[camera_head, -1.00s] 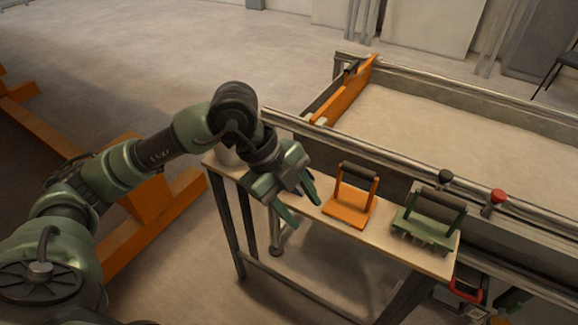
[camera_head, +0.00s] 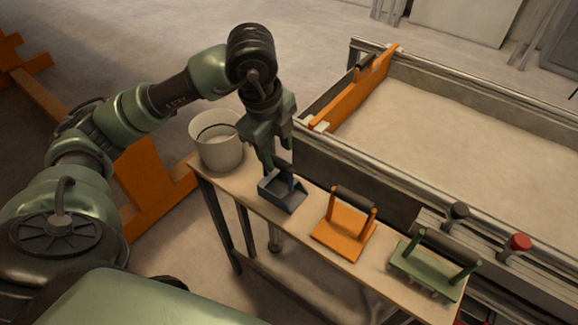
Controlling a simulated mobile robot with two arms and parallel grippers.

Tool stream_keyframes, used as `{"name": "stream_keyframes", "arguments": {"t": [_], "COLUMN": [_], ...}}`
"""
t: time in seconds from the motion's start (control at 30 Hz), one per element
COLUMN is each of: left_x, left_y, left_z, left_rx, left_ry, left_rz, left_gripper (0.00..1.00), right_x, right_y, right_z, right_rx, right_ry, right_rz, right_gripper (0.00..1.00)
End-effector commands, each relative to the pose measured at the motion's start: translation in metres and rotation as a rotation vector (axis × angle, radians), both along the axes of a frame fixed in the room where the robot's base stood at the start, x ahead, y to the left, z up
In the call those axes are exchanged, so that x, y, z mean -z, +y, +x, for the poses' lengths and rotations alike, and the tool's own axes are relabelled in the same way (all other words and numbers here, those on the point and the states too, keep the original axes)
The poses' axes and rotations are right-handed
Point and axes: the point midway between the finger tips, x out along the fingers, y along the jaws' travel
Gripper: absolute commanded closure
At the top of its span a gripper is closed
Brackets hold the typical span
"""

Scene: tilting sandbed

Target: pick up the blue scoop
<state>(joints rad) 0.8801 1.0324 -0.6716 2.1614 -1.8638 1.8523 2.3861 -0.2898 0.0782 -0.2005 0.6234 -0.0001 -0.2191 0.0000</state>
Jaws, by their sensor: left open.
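The blue scoop (camera_head: 282,194) is a small dark blue-grey open box lying on the narrow bench beside the sandbed. It sits between the white bucket and the orange tool. My left gripper (camera_head: 280,168) points down right above the scoop, its green fingers apart at the scoop's back part. The fingers hide some of the scoop there, and I cannot tell whether they touch it. My right gripper is not in view.
A white bucket (camera_head: 218,146) stands at the bench's left end. An orange tool (camera_head: 343,232) and a green toothed tool (camera_head: 428,268) stand to the right on the bench (camera_head: 312,206). The sandbed's rail runs close behind. A red knob (camera_head: 519,243) and a black knob (camera_head: 459,212) are on the right.

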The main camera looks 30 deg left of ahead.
Motion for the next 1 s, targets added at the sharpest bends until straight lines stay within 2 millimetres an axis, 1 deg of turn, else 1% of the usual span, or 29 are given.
{"name": "stream_keyframes", "arguments": {"t": [0.17,0.4,0.63,0.73,0.93,0.97,1.0], "left_x": [0.013,0.04,0.072,0.077,0.077,0.077,0.077], "left_y": [0.0,0.002,0.003,0.004,0.003,0.003,0.003], "left_z": [0.002,0.006,0.012,0.014,0.014,0.014,0.014], "left_rx": [0.0,0.0,0.0,0.001,0.001,0.001,0.001], "left_ry": [0.004,0.005,0.004,0.0,-0.001,-0.001,0.0], "left_rz": [0.0,0.0,-0.001,-0.001,-0.001,-0.001,-0.001], "left_gripper": [0.53,0.53,0.53,0.53,0.53,0.59,0.7], "right_x": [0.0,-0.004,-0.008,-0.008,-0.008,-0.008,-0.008], "right_y": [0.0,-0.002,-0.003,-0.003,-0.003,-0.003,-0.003], "right_z": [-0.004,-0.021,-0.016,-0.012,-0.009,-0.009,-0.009], "right_rx": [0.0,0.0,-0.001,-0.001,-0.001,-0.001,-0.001], "right_ry": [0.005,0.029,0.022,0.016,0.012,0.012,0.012], "right_rz": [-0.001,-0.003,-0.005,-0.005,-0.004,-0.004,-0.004], "right_gripper": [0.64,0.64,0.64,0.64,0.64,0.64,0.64]}}
